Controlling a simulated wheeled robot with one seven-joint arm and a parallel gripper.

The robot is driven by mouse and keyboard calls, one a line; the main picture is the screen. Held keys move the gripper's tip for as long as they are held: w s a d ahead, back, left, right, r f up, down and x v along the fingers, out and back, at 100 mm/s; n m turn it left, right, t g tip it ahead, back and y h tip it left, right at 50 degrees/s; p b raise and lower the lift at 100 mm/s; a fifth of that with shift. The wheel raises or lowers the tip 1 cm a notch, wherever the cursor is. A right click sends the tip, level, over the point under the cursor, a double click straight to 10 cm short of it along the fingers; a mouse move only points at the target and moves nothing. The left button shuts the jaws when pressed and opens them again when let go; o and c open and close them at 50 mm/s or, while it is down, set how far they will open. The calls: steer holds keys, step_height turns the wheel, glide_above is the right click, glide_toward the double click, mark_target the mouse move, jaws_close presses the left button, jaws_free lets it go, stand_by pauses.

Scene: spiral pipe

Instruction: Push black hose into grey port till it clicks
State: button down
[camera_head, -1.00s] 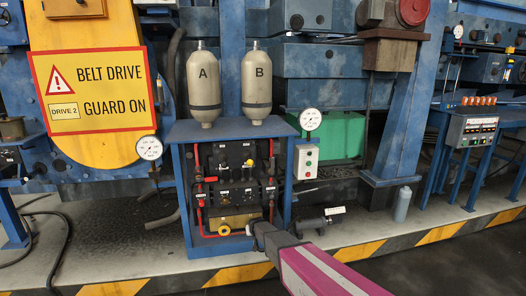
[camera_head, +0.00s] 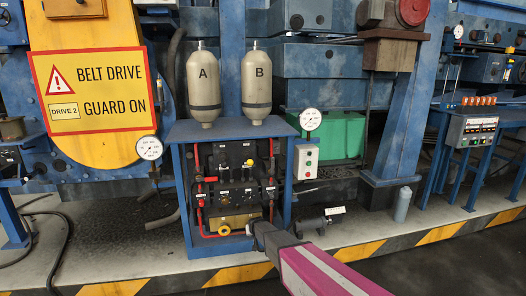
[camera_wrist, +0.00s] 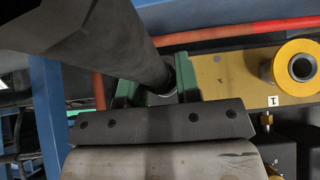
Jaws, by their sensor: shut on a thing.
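My gripper (camera_head: 255,232) is low at the front of the blue hydraulic cabinet, beside a yellow-ringed port. In the wrist view its green-padded jaws (camera_wrist: 155,92) are shut on a thick dark cylinder, which looks like the black hose (camera_wrist: 115,40). The hose runs from the upper left down between the jaws. Its front end is largely hidden by the jaws. I cannot make out the grey port; the hose and jaws hide the panel there. I cannot tell whether the hose is seated or apart from the port.
The yellow-ringed port (camera_wrist: 292,68), labelled T, sits right of the jaws on a tan block (camera_wrist: 225,78). Red pipes (camera_head: 199,190) run along the cabinet (camera_head: 177,170). The cabinet's blue post (camera_wrist: 48,110) stands left of the jaws. A dark cylindrical device (camera_head: 312,222) lies right.

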steer(key=shift+w, duration=0.35)
steer(key=c, duration=0.7)
jaws_free()
steer(key=shift+c, duration=0.2)
steer(key=shift+s, duration=0.1)
steer(key=shift+s+r, duration=0.1)
steer(key=shift+s, duration=0.05)
steer(key=shift+s+r, duration=0.15)
steer(key=v, duration=1)
steer(key=shift+s+d, duration=0.15)
steer(key=shift+d, duration=0.05)
steer(key=s+d+r+g, duration=0.2)
steer(key=s+d+r, duration=0.1)
steer(key=s+d, duration=0.4)
steer(key=s+d+r+m+g+h, duration=0.1)
steer(key=s+d+r+g, duration=0.2)
steer(key=s+d, duration=0.5)
steer(key=s+d+r+m+g, duration=0.1)
steer(key=s+d, duration=0.6)
steer(key=s, duration=0.9)
step_height(320, 180, up, 3)
steer(key=shift+d+f+g+h, duration=0.2)
steer(key=shift+d+g+h, duration=0.1)
steer(key=shift+g, duration=0.4)
